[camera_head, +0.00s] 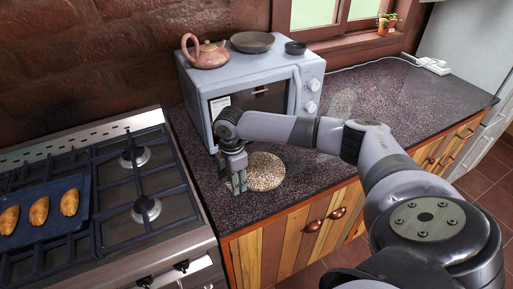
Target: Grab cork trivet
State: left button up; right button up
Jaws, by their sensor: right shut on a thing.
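The cork trivet (266,172) is a round, flat, speckled tan disc on the dark counter, in front of the microwave. My right gripper (238,184) points down at the trivet's left edge and is shut on it. The fingers cover part of that edge. The trivet looks flat at counter level; I cannot tell whether it is lifted at all. My left gripper is not in view.
A microwave (232,82) stands behind the trivet, with a teapot (205,53), a dark bowl (252,41) and a small dark bowl (295,47) on top. A gas stove (177,205) with a blue tray (82,191) of pastries is at left. The counter (420,95) at right is mostly clear.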

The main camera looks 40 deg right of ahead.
jog(key=c, duration=0.4)
jog(key=shift+o, duration=0.2)
jog(key=shift+r, duration=0.1)
